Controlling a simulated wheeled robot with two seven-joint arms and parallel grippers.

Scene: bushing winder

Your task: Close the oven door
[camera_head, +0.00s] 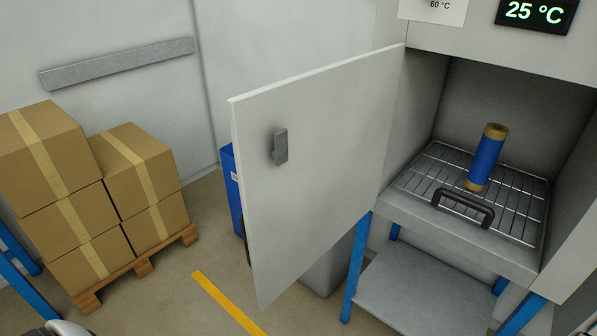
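The oven door (325,150) is a flat light-grey panel, swung wide open to the left of the oven opening. A small grey handle (281,147) sits near its free left edge. The oven (480,258) is a grey box on blue legs at the right. Inside, a blue bushing with brown ends (486,160) stands slightly tilted on a wire rack (425,175). A dark handle (463,207) is at the rack's front. Neither gripper shows in the head view; only a pale piece, possibly mine, is at the bottom left corner.
Stacked cardboard boxes (75,225) stand on a wooden pallet (143,264) at the left. A blue bin (232,190) and a grey bin (328,270) are partly hidden behind the door. A display (535,13) reads 25 °C. The floor by the yellow line (228,303) is clear.

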